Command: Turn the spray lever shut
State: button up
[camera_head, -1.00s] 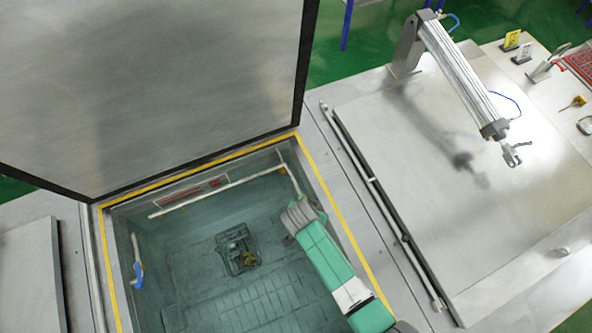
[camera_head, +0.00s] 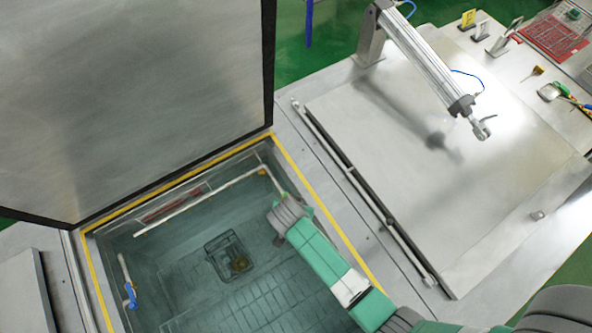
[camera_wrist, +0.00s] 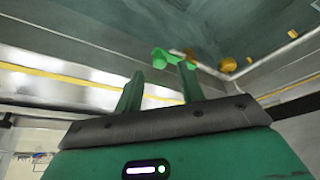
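A bright green lever-like piece (camera_wrist: 160,57) shows in the wrist view by a white pipe (camera_wrist: 215,72), just beyond my gripper (camera_wrist: 161,72). My gripper's two green fingers stand apart, and I see nothing clamped between them. Whether a finger touches the green piece cannot be told. In the head view my arm reaches into the tank at its right wall, and its wrist mostly hides the fingers and this piece. A blue lever (camera_head: 130,296) sits on a short upright pipe at the tank's left wall, far from my gripper.
The tank has a yellow rim (camera_head: 325,211) and a raised metal lid (camera_head: 130,90) behind. A black basket (camera_head: 228,257) lies on its tiled floor. Brass fittings (camera_wrist: 228,65) line the pipe. A closed lid (camera_head: 440,190) with a pneumatic cylinder (camera_head: 425,55) is at right.

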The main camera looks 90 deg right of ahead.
jog(key=v, duration=0.5)
dwell(0.4)
